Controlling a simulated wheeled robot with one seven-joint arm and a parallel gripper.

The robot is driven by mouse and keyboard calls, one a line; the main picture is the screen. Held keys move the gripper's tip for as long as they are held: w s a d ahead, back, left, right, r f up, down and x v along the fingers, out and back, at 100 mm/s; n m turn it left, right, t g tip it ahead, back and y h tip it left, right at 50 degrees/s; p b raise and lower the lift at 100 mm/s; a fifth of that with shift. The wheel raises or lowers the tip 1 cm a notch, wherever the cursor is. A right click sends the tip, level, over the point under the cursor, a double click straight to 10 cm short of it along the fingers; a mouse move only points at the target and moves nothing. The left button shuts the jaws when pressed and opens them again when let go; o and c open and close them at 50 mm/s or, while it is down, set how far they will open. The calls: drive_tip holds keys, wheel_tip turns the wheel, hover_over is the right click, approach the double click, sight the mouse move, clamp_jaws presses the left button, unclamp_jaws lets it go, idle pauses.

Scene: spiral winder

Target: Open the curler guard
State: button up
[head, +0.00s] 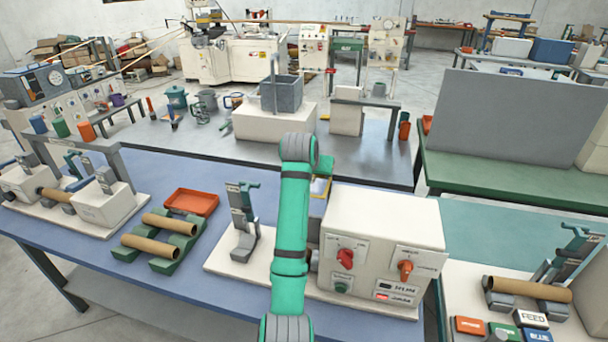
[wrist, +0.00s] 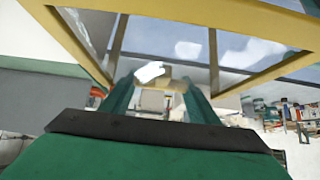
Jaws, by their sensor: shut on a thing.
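The curler guard shows in the wrist view as a yellow frame (wrist: 240,22) with clear panels, spread across the top of the picture. In the head view only a small yellow-edged part of the guard (head: 320,188) shows beside my arm, left of the cream control box. My gripper (wrist: 163,84) has its two green fingers at the guard's lower middle and is shut on a small part of it. The exact contact is partly hidden by the fingers. In the head view my green arm hides most of the guard and the gripper. How far the guard is open I cannot tell.
The cream control box (head: 380,245) with red and orange knobs stands close right of my arm. A grey clamp-like stand (head: 243,222) is close on the left. Green holders with brown tubes (head: 165,224) and a red tray (head: 191,203) lie farther left on the blue table (head: 90,240).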

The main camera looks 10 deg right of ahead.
drive_tip(key=shift+d+f, duration=0.2)
drive_tip(key=shift+f, duration=0.4)
drive_tip(key=o, duration=1.2)
drive_tip(key=shift+r, duration=0.25)
drive_tip(key=v, duration=1)
drive_tip(key=shift+s+r, duration=0.15)
drive_tip(key=shift+r, duration=0.15)
